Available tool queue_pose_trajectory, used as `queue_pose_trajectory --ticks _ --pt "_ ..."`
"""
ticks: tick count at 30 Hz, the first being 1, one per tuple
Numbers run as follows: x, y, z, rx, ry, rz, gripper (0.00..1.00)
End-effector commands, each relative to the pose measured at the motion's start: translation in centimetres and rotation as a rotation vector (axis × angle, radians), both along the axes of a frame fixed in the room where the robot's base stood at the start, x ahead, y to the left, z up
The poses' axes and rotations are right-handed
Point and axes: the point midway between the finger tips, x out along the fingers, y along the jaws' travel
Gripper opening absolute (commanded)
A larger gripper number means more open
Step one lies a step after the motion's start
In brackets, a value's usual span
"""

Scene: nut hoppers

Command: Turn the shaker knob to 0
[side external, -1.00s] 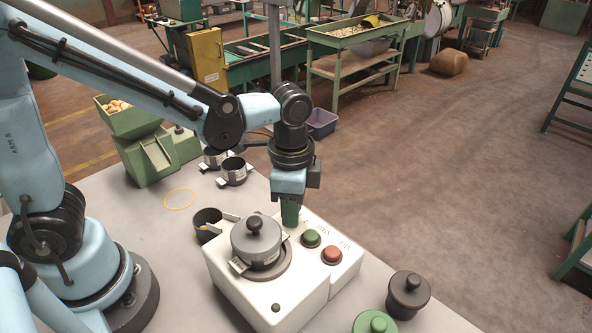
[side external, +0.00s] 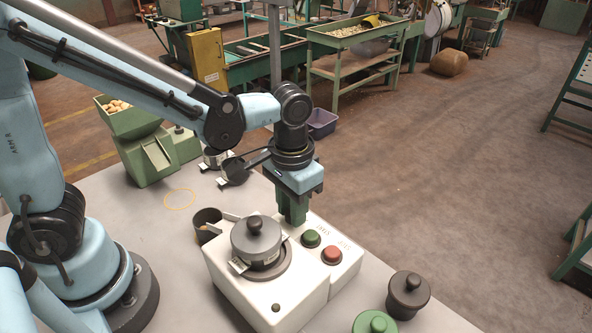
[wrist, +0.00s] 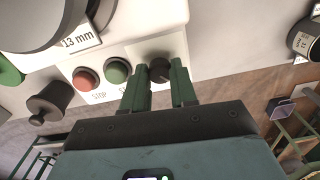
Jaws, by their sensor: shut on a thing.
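The shaker (side external: 222,278) is a white box on the grey table, with a grey lidded sieve pan (side external: 257,246) on top. Its side panel carries a green button (side external: 311,239) and a red button (side external: 331,254), also seen in the wrist view. The dark round shaker knob (wrist: 159,71) sits on the same panel beside the green button. My gripper (side external: 293,218) points down at the panel, its green fingers on either side of the knob and shut on it. In the side view the fingers hide the knob. I cannot read its scale or setting.
A dark lidded pot (side external: 408,293) and a green lid (side external: 375,322) stand at the front right. A dark cup (side external: 207,222) is left of the shaker. A green hopper (side external: 150,158) and dark pans stand at the back. A yellow ring (side external: 179,199) lies on the table.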

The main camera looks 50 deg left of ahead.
Motion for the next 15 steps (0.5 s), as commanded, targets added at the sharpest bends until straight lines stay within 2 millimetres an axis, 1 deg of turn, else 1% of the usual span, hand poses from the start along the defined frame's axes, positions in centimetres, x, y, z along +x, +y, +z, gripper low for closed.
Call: queue_pose_trajectory --ticks 6,15 --pt "-0.03 0.01 0.06 0.001 0.003 0.07 0.0" --pt "-0.03 0.01 0.05 0.001 0.003 0.096 0.0"
